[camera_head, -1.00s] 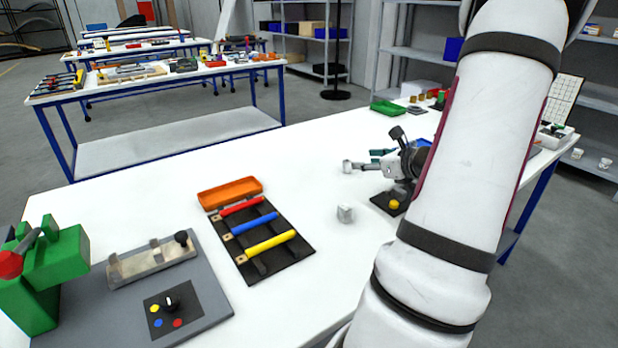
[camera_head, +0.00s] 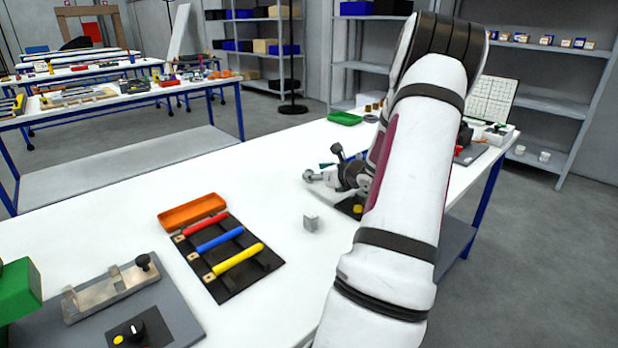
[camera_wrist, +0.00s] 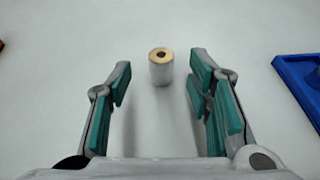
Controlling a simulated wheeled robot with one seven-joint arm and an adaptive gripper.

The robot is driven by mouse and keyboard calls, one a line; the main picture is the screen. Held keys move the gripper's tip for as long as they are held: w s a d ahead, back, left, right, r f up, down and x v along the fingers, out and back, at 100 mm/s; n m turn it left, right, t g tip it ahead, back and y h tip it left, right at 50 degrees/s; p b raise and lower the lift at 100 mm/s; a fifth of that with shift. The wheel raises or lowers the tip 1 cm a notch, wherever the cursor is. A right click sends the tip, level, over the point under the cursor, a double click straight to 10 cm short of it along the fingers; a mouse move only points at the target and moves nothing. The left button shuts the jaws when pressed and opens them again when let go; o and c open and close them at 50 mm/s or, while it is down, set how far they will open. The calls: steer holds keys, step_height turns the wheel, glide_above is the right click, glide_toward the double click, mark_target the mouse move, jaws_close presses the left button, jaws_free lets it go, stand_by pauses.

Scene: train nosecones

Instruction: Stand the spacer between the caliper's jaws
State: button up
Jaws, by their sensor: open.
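The spacer (camera_wrist: 160,72) is a short pale cylinder with a tan top and a dark centre hole. It stands upright on the white table, ahead of my gripper (camera_wrist: 162,88) and near the line between its fingers. The teal-padded fingers are wide apart and nothing is between them. In the head view my gripper (camera_head: 322,175) is small and partly hidden by my arm; a small pale shape at its tips seems to be the spacer. The likely caliper, a metal bar with upright jaws and a black knob (camera_head: 112,288), lies on a grey board at the left.
A black rack (camera_head: 240,285) holds red, blue and yellow rods beside an orange tray (camera_head: 192,211). A blue tray (camera_wrist: 300,75) is right of my gripper. A green machine (camera_head: 18,290) is at far left.

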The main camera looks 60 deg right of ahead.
mark_target(312, 172)
steer(key=x, duration=0.3)
steer(key=shift+w+d+f, duration=0.1)
steer(key=shift+w+d, duration=0.05)
jaws_close()
